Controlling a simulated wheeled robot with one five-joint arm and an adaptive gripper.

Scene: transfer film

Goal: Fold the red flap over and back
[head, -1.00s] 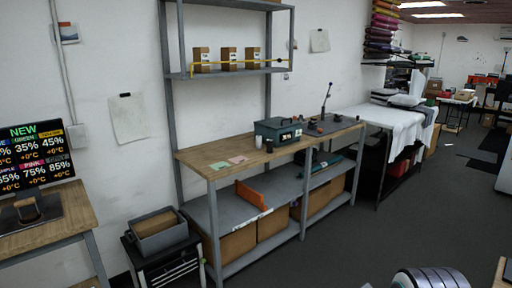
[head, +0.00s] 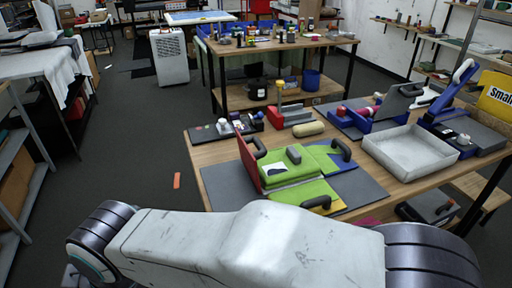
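The red flap (head: 247,162) stands roughly upright at the left side of a folding board on the wooden table, with a dark handle (head: 260,147) at its upper right. Green material (head: 285,175) with a white patch lies over the board's middle, and a grey handle stands at its back. A blue flap (head: 343,162) with a dark handle lies to the right. A yellow flap edge (head: 333,210) with a dark handle shows at the front. My gripper is not in view; only a white and dark part of my arm crosses the bottom of the head view.
A grey mat (head: 225,185) lies under the board. A white tray (head: 408,168) and a blue press (head: 455,95) stand to the right. Red and blue blocks and a beige roll (head: 308,129) lie behind.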

